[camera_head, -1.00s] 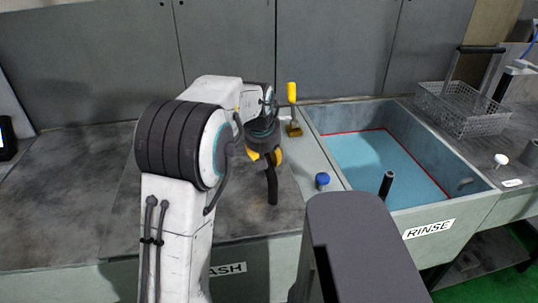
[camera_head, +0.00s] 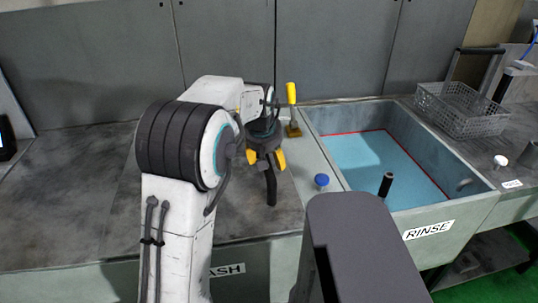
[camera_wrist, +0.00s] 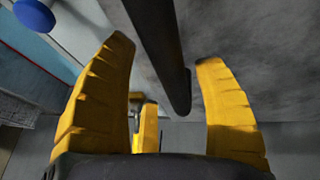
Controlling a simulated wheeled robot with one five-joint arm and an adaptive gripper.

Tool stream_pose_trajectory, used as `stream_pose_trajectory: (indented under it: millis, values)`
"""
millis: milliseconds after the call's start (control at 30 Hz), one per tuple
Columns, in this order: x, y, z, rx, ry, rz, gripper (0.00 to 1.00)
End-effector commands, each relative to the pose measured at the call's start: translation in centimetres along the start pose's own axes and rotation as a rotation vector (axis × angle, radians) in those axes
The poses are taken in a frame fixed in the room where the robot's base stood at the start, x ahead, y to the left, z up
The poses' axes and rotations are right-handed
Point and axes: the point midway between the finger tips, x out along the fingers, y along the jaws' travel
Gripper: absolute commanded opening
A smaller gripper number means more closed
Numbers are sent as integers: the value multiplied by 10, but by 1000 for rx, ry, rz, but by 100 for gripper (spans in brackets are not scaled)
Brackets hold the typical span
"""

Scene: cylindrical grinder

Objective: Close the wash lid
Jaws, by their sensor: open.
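The wash lid (camera_head: 80,190) is a dark grey metal panel. It lies flat over the wash station at the left in the head view, beside the rinse tank. Its dark bar handle (camera_head: 271,188) stands near the panel's right side. My gripper (camera_head: 266,160) is at the top of the handle in the head view. In the wrist view my gripper (camera_wrist: 165,55) has its yellow fingers spread, one on each side of the dark handle bar (camera_wrist: 160,50), with gaps showing. The WASH label (camera_head: 234,269) is partly hidden by my arm.
The open rinse tank (camera_head: 318,137) with blue liquid is to the right. A blue knob (camera_head: 322,181) and a yellow-handled lever (camera_head: 292,110) stand on the strip between. A wire basket (camera_head: 462,112) sits at the far right. A grey wall stands behind.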

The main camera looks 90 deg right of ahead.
Motion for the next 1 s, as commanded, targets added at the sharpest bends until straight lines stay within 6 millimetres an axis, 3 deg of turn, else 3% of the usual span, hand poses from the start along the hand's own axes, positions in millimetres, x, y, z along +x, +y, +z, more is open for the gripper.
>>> stream_pose_trajectory:
  millis: [167, 700, 1000]
  values:
    - [-15, 0, -1, -1, 4, 2, 63]
    - [-99, 1, -1, 1, 4, 3, 63]
    - [-118, 1, 0, 2, 2, 2, 63]
